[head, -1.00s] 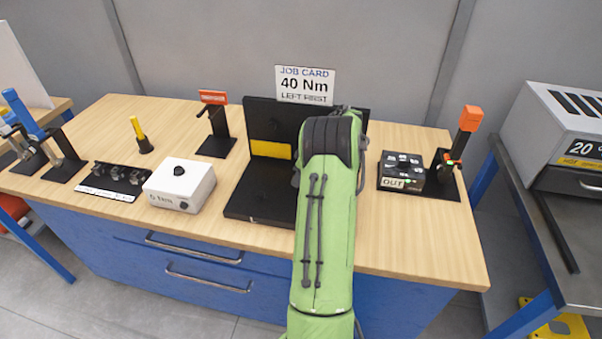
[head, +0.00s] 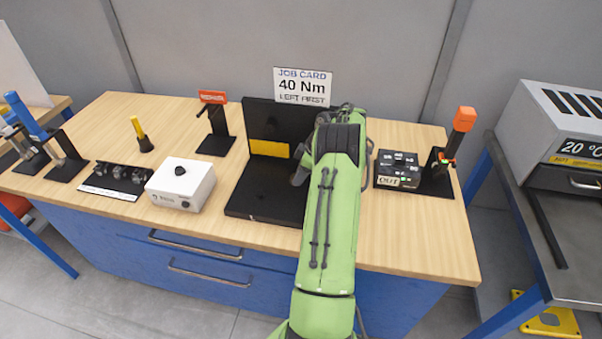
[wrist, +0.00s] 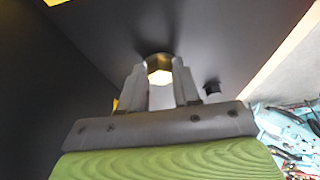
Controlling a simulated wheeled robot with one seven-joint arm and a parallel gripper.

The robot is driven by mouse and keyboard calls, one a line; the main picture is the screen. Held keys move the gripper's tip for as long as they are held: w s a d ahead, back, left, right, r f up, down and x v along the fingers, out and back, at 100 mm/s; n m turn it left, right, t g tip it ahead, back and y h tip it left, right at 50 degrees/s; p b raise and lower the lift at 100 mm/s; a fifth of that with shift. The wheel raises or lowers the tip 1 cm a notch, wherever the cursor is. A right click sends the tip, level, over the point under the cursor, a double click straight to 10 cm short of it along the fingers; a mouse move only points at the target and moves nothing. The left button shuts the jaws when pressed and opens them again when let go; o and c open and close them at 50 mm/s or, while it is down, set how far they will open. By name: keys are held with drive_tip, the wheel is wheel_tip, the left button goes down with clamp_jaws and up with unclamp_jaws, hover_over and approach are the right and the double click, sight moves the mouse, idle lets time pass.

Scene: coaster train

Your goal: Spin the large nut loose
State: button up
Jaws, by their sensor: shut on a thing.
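In the wrist view the large nut (wrist: 159,72) sits against the dark plate, with a bright face toward the camera. My gripper (wrist: 160,85) has one finger on each side of it and is shut on it. In the head view my green arm hides the gripper, the nut and the right part of the black fixture (head: 262,200). A yellow patch (head: 269,149) shows on the fixture's upright plate. A smaller dark fastener (wrist: 211,87) stands out from the plate, right of the nut in the wrist view.
A job card (head: 303,87) reading "40 Nm, left first" stands behind the fixture. Left are a white box (head: 181,185), a socket tray (head: 116,178) and a red-labelled stand (head: 215,140). Right are a black "OUT" box (head: 398,168) and an orange-topped tool (head: 463,120).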

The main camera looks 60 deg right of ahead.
drive_tip(key=shift+s+f, duration=0.1)
drive_tip(key=shift+f, duration=0.05)
drive_tip(key=o, duration=1.1)
drive_tip(key=shift+c, duration=0.2)
drive_tip(key=p+v, duration=0.4)
drive_tip(key=v, duration=1.2)
drive_tip(key=shift+w, duration=0.2)
